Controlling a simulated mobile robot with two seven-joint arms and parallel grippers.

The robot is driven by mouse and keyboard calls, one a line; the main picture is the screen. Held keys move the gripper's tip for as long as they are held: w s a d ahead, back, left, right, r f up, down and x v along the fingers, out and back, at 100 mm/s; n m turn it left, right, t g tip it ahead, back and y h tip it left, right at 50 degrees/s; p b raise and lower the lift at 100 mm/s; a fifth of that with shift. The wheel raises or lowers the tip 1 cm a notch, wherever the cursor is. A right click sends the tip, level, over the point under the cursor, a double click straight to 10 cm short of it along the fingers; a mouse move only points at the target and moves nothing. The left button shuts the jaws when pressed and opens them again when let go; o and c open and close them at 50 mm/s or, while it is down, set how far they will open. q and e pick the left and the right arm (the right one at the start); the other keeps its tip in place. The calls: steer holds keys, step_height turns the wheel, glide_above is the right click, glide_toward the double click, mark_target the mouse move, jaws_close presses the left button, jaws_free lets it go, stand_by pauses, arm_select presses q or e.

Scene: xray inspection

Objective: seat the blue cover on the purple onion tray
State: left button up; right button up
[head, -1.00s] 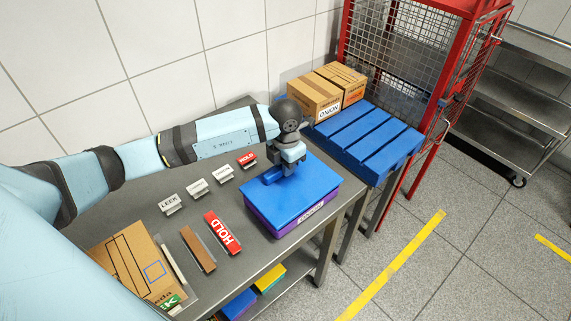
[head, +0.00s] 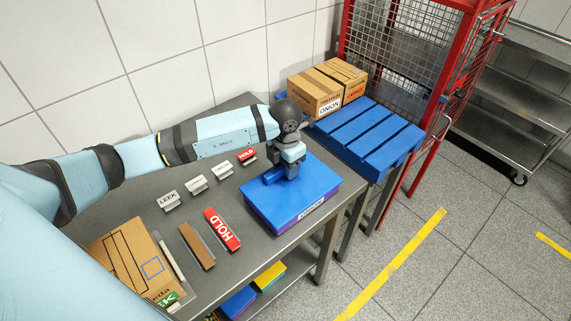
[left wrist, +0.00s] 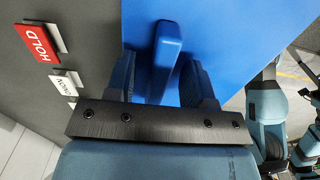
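The blue cover (head: 303,184) lies on the purple onion tray (head: 285,228) near the right end of the grey table. Only a thin purple band of the tray shows below the cover's front edges, with a white label (head: 312,208). The cover looks level; whether its rim is fully down all round I cannot tell. My left gripper (head: 283,172) is over the cover's raised handle. In the left wrist view the handle (left wrist: 166,45) stands between the two fingers of the left gripper (left wrist: 160,75), which are apart with a gap beside it. My right gripper is not in view.
Label holders (head: 196,184), a red HOLD sign (head: 222,229) and a brown bar (head: 197,246) lie left of the tray. A carton (head: 135,258) is at the near left. A blue slatted stand (head: 370,137) holds two boxes (head: 318,95) beside the red cage (head: 400,55).

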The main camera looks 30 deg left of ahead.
arm_select(q)
step_height(320, 180, up, 14)
steer(key=shift+b, duration=0.4)
steer(key=shift+f, duration=0.1)
stand_by(0.4)
